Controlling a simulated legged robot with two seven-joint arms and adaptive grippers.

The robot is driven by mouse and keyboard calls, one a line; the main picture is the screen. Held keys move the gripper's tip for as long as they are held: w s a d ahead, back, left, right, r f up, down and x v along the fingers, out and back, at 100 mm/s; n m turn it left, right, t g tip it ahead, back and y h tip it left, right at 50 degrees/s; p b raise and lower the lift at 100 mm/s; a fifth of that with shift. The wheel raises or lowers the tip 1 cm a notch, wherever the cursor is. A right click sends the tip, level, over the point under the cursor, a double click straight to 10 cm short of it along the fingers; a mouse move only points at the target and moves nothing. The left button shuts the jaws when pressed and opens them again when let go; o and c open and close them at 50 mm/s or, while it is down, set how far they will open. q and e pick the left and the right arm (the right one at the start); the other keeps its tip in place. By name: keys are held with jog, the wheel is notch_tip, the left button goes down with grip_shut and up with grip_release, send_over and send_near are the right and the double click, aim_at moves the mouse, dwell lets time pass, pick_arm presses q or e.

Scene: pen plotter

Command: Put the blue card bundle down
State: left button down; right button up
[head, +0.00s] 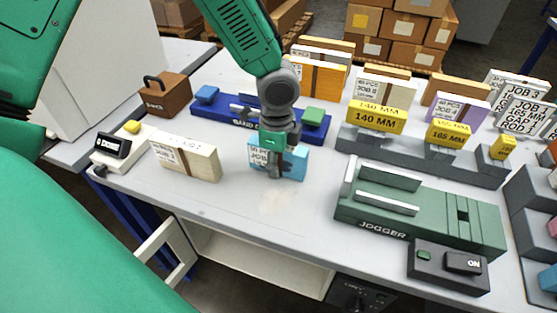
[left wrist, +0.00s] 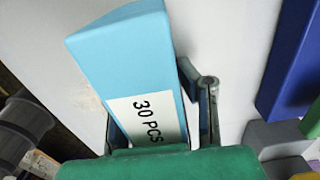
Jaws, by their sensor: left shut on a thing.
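The blue card bundle (head: 292,163) is a light blue block with a white label, upright near the middle front of the grey table. It also shows in the left wrist view (left wrist: 120,50), where its label reads 30 PCS. My left gripper (head: 275,168) comes down from above and is shut on the bundle, with a finger on each side of it. Whether the bundle's underside touches the table cannot be told. My right gripper is not in view.
A cream bundle (head: 186,158) stands to the left. Behind is a blue fixture (head: 232,112) with a green block. The green jogger (head: 420,212) and its dark switch box (head: 448,268) are at the right. Bare table (head: 270,205) lies in front of the bundle.

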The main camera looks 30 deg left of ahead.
pick_arm(q)
notch_tip(320, 180, up, 10)
jog(key=shift+f+p, duration=0.1)
jog(key=shift+p, duration=1.05)
jog(key=shift+s+d+f+n, duration=0.2)
jog(key=shift+s+f+n, duration=0.1)
jog(key=shift+n, duration=0.5)
jog(key=s+d+f+n, duration=0.1)
jog(key=n, duration=0.2)
jog(key=s+d+f+n, duration=0.1)
jog(key=n, duration=0.3)
jog(key=s+f+n, duration=0.1)
jog(key=f+n, duration=0.1)
jog(key=n, duration=0.1)
jog(key=shift+s+d+n, duration=0.1)
jog(key=shift+d+n, duration=0.2)
jog(key=shift+d, duration=0.1)
jog(key=shift+s+d+f+n, duration=0.2)
jog(key=shift+s+n, duration=0.05)
jog(key=shift+n, duration=0.55)
jog(key=shift+s+d+f+n, duration=0.15)
jog(key=shift+s+f+n, duration=0.1)
jog(key=shift+n, duration=0.55)
